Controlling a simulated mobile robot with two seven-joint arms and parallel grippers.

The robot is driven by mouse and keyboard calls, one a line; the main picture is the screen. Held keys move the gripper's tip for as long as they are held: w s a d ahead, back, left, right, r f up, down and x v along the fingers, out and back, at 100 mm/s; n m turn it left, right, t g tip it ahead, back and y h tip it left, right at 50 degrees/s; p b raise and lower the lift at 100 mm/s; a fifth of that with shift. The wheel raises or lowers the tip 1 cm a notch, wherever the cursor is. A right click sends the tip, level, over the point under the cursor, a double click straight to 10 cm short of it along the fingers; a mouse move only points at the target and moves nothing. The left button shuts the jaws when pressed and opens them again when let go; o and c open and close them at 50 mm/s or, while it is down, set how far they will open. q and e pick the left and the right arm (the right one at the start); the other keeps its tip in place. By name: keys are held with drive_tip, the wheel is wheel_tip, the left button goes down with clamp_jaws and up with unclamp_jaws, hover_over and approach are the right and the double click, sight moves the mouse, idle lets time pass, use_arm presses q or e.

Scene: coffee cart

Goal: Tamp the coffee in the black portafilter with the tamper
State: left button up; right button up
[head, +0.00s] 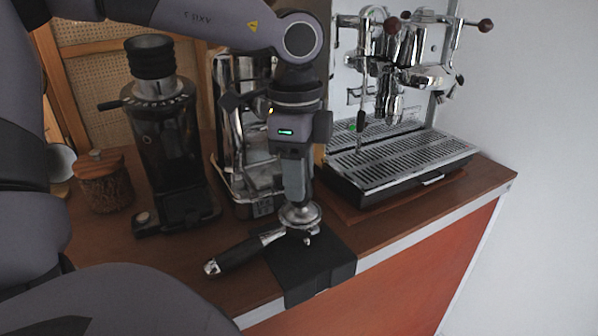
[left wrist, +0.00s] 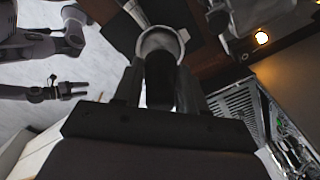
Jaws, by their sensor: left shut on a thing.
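The black portafilter (head: 240,253) lies on the black mat near the counter's front edge, its dark handle pointing to the front left. My left gripper (head: 297,196) points straight down over its basket and is shut on the tamper (head: 300,212). The tamper's handle is mostly hidden between the fingers; it shows dark in the left wrist view (left wrist: 160,80). The tamper is upright, at the basket's rim; I cannot tell how deep it sits, and the coffee is hidden. My right gripper (left wrist: 76,89) shows in the left wrist view, away from the counter, with its fingers apart and empty.
The black mat (head: 320,268) overhangs the front edge. A chrome machine (head: 240,130) stands behind my gripper. The espresso machine's drip tray (head: 400,160) is at right.

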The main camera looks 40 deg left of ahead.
use_arm(q)
drive_tip(key=shift+s+f, duration=0.1)
drive_tip(key=shift+r+p, duration=0.5)
drive_tip(key=shift+r, duration=1)
drive_tip(key=shift+r+p, duration=1.45)
drive_tip(key=shift+r, duration=1.1)
drive_tip(key=shift+f, duration=0.1)
